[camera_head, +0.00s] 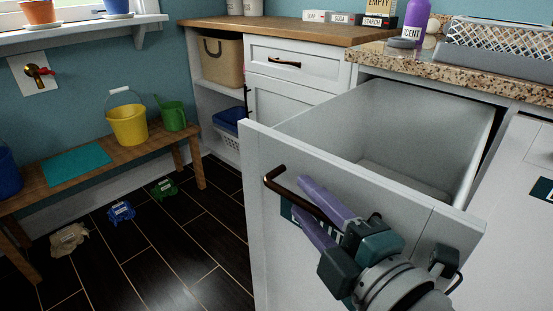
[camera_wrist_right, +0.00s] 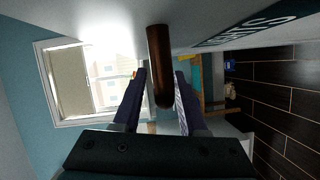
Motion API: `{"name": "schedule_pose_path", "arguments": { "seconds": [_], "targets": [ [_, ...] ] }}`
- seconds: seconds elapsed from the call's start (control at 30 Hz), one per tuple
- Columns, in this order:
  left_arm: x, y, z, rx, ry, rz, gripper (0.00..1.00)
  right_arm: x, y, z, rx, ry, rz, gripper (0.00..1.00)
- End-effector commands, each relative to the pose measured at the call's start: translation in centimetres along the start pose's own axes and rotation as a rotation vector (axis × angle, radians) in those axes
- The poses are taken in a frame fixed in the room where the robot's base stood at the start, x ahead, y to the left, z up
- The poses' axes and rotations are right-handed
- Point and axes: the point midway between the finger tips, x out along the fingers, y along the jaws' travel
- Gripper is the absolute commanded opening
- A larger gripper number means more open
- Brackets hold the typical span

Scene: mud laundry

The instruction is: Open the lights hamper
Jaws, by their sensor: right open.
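The lights hamper (camera_head: 258,220) is a white pull-out drawer standing well out from under the granite counter. Its light-grey inside (camera_head: 420,120) is visible and looks empty. Its dark label (camera_head: 288,212) is mostly covered by my right gripper; in the right wrist view the label (camera_wrist_right: 262,25) shows sideways. A bronze bar handle (camera_head: 275,178) is on the front. My right gripper (camera_head: 306,198) has purple fingers and is open at the handle. In the right wrist view the handle (camera_wrist_right: 160,60) lies between the spread fingers (camera_wrist_right: 161,85). My left gripper is out of view.
A wooden bench (camera_head: 95,165) with a yellow bucket (camera_head: 128,125) and green watering can (camera_head: 173,115) stands at the left.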

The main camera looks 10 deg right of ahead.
Motion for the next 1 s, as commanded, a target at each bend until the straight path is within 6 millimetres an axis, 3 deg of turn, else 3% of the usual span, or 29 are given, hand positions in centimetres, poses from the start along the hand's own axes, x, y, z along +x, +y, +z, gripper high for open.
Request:
{"name": "schedule_pose_path", "arguments": {
  "seconds": [0.33, 0.73, 1.0],
  "targets": [
    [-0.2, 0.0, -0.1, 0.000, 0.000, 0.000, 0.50, -0.6, 0.0, 0.0, 0.000, -0.001, -0.002, 0.45],
    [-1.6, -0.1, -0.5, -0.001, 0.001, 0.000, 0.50, -7.9, 0.0, 0.0, -0.001, -0.002, -0.005, 0.45],
    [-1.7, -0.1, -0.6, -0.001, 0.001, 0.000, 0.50, -9.9, 0.0, 0.0, -0.001, 0.000, 0.000, 0.45]
  ]
}}
